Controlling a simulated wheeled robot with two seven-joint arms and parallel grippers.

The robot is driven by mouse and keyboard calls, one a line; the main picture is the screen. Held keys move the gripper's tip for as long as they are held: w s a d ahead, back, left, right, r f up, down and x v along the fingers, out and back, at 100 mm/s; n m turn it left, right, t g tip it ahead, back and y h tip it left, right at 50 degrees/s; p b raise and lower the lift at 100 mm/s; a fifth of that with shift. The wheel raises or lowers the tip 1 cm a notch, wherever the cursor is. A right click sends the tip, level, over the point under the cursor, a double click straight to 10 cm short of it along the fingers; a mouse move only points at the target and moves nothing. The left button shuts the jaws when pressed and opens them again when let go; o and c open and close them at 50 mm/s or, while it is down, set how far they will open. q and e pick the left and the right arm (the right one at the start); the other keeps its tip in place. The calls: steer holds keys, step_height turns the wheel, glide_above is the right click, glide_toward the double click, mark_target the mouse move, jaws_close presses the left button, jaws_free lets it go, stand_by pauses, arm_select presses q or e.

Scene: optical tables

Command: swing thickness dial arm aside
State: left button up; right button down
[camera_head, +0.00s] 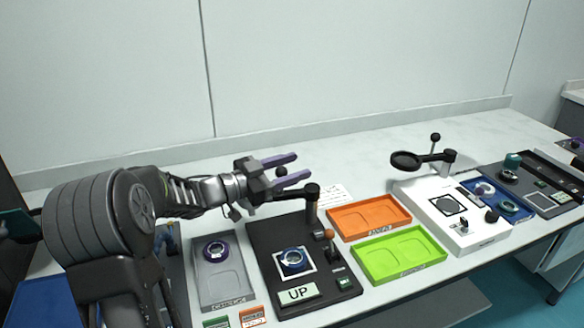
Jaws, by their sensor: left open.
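The dial station is a black base (262,240) with a short black post (312,205) at its back right. A black arm (298,192) reaches left from the post's top; its far end is hard to make out near my gripper. A dark blue ring (292,260) sits on a white square on the base. A green-lit plate reading "UP" (297,293) is at the front. My left gripper (301,166), with purple fingers, is open and empty, just above and behind the arm; contact cannot be told.
A grey tray (232,288) with a purple ring is left of the base. An orange tray (368,216) and a green tray (400,253) lie right. Beyond them are a white station (470,237) with a magnifier (406,160) and a blue tray (516,211). The table's back strip is clear.

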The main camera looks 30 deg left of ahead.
arm_select(q)
steer(key=shift+s, duration=0.1)
steer(key=v, duration=0.7)
steer(key=shift+s+a, duration=0.15)
steer(key=shift+s, duration=0.15)
step_height(320, 180, up, 5)
steer(key=p, duration=0.4)
stand_by(0.3)
step_height(320, 180, up, 4)
steer(key=p, duration=0.3)
steer(key=shift+f+p, duration=0.1)
steer(key=shift+p, duration=0.3)
stand_by(0.4)
